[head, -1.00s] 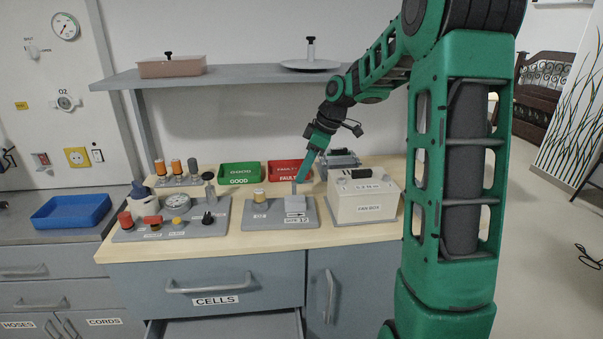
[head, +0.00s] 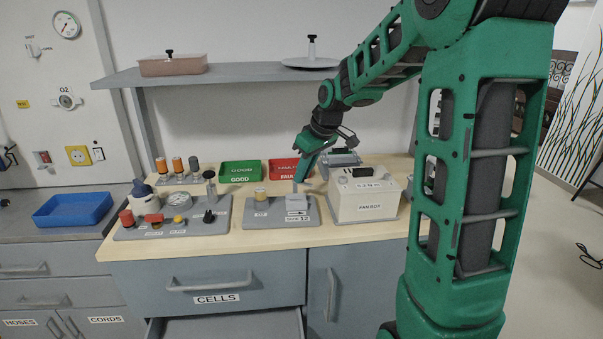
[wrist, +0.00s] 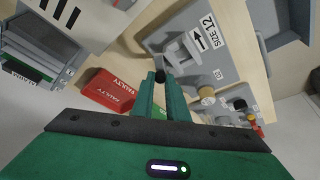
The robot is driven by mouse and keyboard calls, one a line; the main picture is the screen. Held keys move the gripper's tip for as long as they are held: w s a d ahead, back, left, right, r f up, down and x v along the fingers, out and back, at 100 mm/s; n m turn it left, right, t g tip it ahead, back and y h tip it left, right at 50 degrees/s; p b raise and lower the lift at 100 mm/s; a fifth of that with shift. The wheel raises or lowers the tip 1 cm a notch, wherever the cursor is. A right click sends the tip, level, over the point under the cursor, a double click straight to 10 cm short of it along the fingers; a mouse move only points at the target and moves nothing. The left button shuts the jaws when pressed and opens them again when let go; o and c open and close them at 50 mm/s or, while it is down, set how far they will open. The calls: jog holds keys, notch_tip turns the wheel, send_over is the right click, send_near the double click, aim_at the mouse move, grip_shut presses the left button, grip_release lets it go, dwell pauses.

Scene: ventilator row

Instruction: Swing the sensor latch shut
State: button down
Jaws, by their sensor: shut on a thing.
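The sensor latch is a light grey piece (wrist: 179,51) on a grey base plate (wrist: 225,68) marked "SIZE 12" with an arrow. In the head view the latch block (head: 297,203) sits at the right of its plate, with a short grey upright below my fingertips. My gripper (head: 298,180) reaches down to it from the upper right. In the wrist view my green fingers (wrist: 160,79) are shut around a small dark-tipped part, seemingly the latch's handle. The fingers hide most of that part, so the latch's exact angle is unclear.
A brass-coloured knob (head: 261,193) stands on the same plate. A cream box (head: 364,200) is close on the right. Red (head: 284,168) and green (head: 240,171) bins stand behind. A board with several fittings (head: 170,229) lies left. The drawer below (head: 235,327) is partly open.

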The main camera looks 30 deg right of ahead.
jog(key=m, duration=0.2)
jog(key=a+m+h, duration=0.1)
jog(key=m+h, duration=0.1)
jog(key=m, duration=0.1)
jog(key=shift+s+a+m, duration=0.15)
jog(key=shift+a+m, duration=0.15)
jog(key=shift+a, duration=0.05)
jog(key=m, duration=0.1)
jog(key=m+h, duration=0.1)
jog(key=m, duration=0.1)
jog(key=shift+a, duration=0.4)
jog(key=shift+a+m+g+h, duration=0.2)
jog(key=shift+m+h, duration=0.1)
jog(key=shift+m, duration=0.5)
jog(key=shift+a+m+g+h, duration=0.1)
jog(key=shift+m+g+h, duration=0.15)
jog(key=shift+m, duration=0.55)
jog(key=shift+w, duration=0.2)
jog(key=c, duration=1.7)
grip_release()
jog(key=shift+c, duration=0.2)
